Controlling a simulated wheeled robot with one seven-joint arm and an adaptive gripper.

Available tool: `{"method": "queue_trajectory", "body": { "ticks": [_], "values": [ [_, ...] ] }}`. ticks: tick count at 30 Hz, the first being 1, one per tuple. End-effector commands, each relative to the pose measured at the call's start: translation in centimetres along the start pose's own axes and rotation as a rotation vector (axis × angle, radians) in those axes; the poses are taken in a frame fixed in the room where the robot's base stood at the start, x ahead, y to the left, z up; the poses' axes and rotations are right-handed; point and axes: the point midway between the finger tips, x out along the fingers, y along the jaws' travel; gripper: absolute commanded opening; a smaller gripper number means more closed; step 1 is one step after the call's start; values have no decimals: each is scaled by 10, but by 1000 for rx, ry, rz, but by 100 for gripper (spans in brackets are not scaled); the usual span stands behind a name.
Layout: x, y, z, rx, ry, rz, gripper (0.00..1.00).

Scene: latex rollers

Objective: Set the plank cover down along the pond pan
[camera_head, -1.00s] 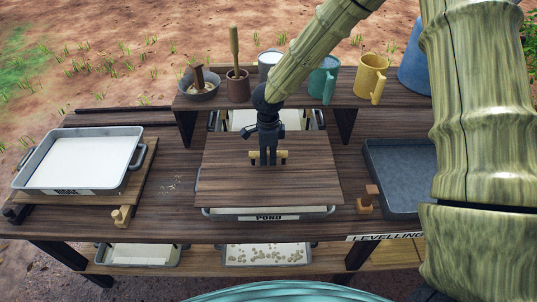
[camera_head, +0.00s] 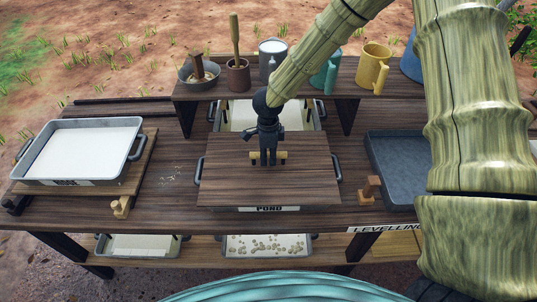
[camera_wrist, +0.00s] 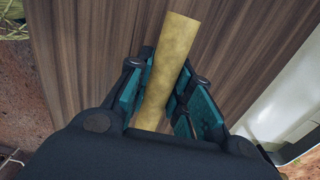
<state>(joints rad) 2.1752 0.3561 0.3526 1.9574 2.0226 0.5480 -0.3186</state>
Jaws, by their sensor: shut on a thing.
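The plank cover (camera_head: 230,180) is a dark brown board with a pale yellow bar handle (camera_wrist: 168,65) on top. It lies over the pond pan, hiding most of it. The pan shows as a front strip with the label POND (camera_head: 269,208) and as grey side handles sticking out left and right of the cover. My gripper (camera_head: 268,157) points down at the middle of the cover, shut on the bar handle. In the wrist view the teal finger pads sit on both sides of the bar. Whether the cover rests fully on the rim, I cannot tell.
A pan of white liquid (camera_head: 80,152) stands on a board at left. A dark grey tray (camera_head: 405,165) is at right, with a small wooden block (camera_head: 370,190) between. Mugs, including a yellow one (camera_head: 372,66), and a mortar (camera_head: 198,72) stand on the raised shelf behind.

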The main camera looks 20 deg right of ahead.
Motion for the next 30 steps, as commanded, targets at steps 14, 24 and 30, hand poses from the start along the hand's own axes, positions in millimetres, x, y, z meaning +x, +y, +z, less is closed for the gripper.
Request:
{"method": "queue_trajectory", "body": {
  "ticks": [14,24,30],
  "values": [
    [0,0,0,0,-1,0,0],
    [7,0,0,0,0,0,0],
    [7,0,0,0,0,0,47]
  ]
}}
